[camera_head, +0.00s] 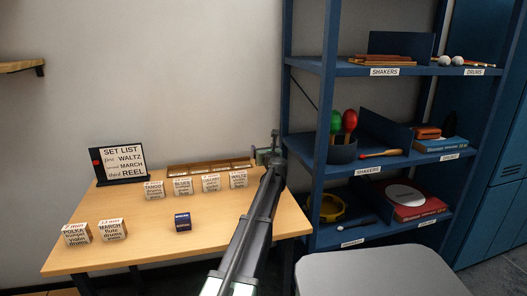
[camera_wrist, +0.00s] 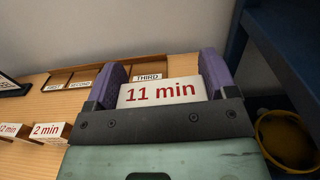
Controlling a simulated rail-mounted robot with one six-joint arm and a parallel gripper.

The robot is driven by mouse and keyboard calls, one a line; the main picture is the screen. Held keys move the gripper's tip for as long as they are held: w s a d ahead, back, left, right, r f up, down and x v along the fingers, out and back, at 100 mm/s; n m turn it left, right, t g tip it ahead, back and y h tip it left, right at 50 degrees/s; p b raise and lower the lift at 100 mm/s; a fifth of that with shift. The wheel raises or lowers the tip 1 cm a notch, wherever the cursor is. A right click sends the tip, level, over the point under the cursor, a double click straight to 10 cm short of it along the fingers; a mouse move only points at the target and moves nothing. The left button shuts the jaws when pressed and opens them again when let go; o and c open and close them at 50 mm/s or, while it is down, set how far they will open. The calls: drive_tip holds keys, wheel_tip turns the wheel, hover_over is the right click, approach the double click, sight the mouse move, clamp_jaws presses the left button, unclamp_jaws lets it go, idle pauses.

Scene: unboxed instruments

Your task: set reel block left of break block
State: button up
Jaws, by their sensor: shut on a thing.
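My gripper (camera_wrist: 160,80) is shut on a white-topped block marked 11 min (camera_wrist: 161,91), between two purple finger pads. The block's name is not readable, so I cannot tell for sure that it is the reel block. In the head view my gripper (camera_head: 268,155) is up at the table's right back corner, right of the row of blocks. A small dark blue block (camera_head: 182,221) sits alone at the middle front of the table; it may be the break block, but its label is too small to read.
A wooden rack (camera_wrist: 62,77) marked first, second and third runs along the back. Tango (camera_head: 153,190), blues (camera_head: 182,187) and waltz (camera_head: 238,179) blocks stand before it. Polka (camera_head: 77,234) and march (camera_head: 112,230) are front left.

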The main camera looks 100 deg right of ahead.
wheel_tip(320, 180, up, 11)
drive_tip(key=p, duration=0.8)
